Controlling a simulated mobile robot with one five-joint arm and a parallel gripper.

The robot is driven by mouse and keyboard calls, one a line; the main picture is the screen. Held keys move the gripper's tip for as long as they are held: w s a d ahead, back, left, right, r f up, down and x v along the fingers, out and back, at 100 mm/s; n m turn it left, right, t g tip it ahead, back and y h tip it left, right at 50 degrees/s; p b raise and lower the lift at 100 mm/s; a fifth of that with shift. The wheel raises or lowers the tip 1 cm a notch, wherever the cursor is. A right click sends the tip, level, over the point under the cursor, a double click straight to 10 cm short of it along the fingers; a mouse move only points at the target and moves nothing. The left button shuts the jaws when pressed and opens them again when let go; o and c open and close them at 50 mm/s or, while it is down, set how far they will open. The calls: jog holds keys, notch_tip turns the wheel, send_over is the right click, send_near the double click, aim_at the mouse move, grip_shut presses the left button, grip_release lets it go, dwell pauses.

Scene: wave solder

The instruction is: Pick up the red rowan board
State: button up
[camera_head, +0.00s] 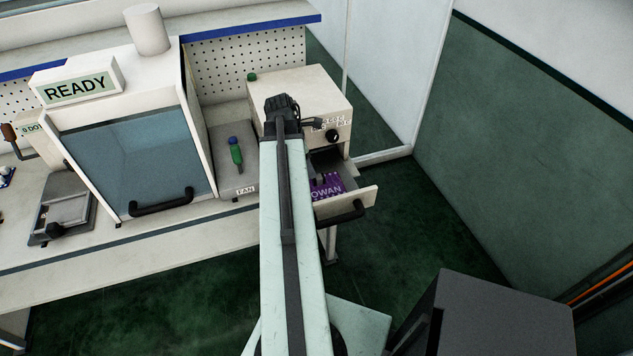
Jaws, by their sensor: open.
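A purple board (327,186) with pale lettering that reads "OWAN", its left part cut off by my arm, lies in an open drawer (345,200). It looks purple; I see no red board. The drawer is pulled out from the front of a cream box-shaped unit (310,92). My arm reaches up across the picture, and my gripper (311,123) is at its far end, in front of the unit and above the drawer. It is open and apart from the board. The fingertips are small and partly hidden.
A cabinet with a blue window (135,150) and a READY sign (80,88) stands left. A dark box (490,315) stands at lower right. Green floor is clear right of the drawer.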

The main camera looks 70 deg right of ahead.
aim_at(316, 179)
jog(key=b+x, duration=0.2)
jog(key=shift+s+d+f, duration=0.1)
jog(key=shift+f, duration=0.2)
jog(key=shift+s+d+f+b, duration=0.1)
jog(key=shift+f+b, duration=0.1)
jog(key=shift+b, duration=0.25)
jog(key=shift+r, duration=0.1)
jog(key=b+x, duration=0.2)
jog(key=d+b+x, duration=0.1)
jog(key=b+x, duration=0.1)
jog(key=x, duration=0.1)
jog(key=shift+s+b, duration=0.15)
jog(key=shift+b, duration=0.2)
jog(key=shift+r, duration=0.1)
grip_shut()
